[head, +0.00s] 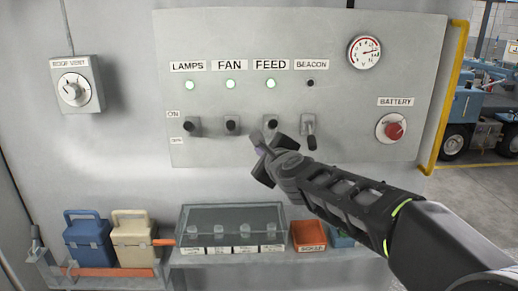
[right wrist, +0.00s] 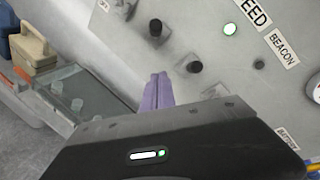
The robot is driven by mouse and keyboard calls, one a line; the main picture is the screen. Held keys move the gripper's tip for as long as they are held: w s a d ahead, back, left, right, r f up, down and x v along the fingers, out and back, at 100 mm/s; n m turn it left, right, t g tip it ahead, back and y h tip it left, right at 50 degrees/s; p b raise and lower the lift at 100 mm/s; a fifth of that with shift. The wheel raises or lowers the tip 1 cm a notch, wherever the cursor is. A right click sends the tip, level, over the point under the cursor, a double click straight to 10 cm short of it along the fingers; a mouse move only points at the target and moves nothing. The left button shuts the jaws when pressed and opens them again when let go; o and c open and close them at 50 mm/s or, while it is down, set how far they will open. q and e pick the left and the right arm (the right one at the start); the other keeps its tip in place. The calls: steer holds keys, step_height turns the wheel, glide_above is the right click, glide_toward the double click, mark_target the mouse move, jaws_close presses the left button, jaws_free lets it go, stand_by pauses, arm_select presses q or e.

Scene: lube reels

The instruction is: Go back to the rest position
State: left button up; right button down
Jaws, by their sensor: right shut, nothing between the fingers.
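My right gripper (head: 262,145) is shut and empty, just below the FEED switch (head: 271,124) on the grey panel (head: 350,100). In the right wrist view its purple fingers (right wrist: 158,90) lie together beside that switch's black knob (right wrist: 194,67); I cannot tell whether they touch. The LAMPS switch (head: 190,126), FAN switch (head: 232,125) and FEED switch stand in a row, and their lamps glow green. The BEACON switch (head: 310,134) points down and its lamp (head: 310,83) is dark. My left gripper is out of view.
A clear case (head: 233,215) sits on the shelf below the panel, with an orange bin (head: 308,235) beside it. Blue (head: 87,240) and beige (head: 133,238) boxes stand left. A red battery knob (head: 394,130) and a gauge (head: 364,51) are on the panel's right.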

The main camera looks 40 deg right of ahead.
stand_by(0.3)
steer(key=w+a+f+n+g+y, duration=0.1)
steer(key=w+a+f+n, duration=0.15)
steer(key=f+n, duration=0.6)
steer(key=w+a+f+n+g+y, duration=0.15)
steer(key=a+f+n, duration=0.3)
steer(key=f, duration=0.65)
steer(key=s+a+f+n+g+y, duration=0.15)
steer(key=a+f+n, duration=0.3)
steer(key=f, duration=0.45)
steer(key=s+a+f+n+g+y, duration=0.1)
steer(key=s+a+f+n+y, duration=0.15)
steer(key=a+f, duration=0.45)
steer(key=s+a+f+n+g+y, duration=0.4)
steer(key=s+a+f+n+g, duration=0.4)
steer(key=s+a+f, duration=1.3)
steer(key=s+f, duration=0.1)
steer(key=s, duration=0.2)
steer(key=shift+a+f+n, duration=0.3)
steer(key=shift+a, duration=0.05)
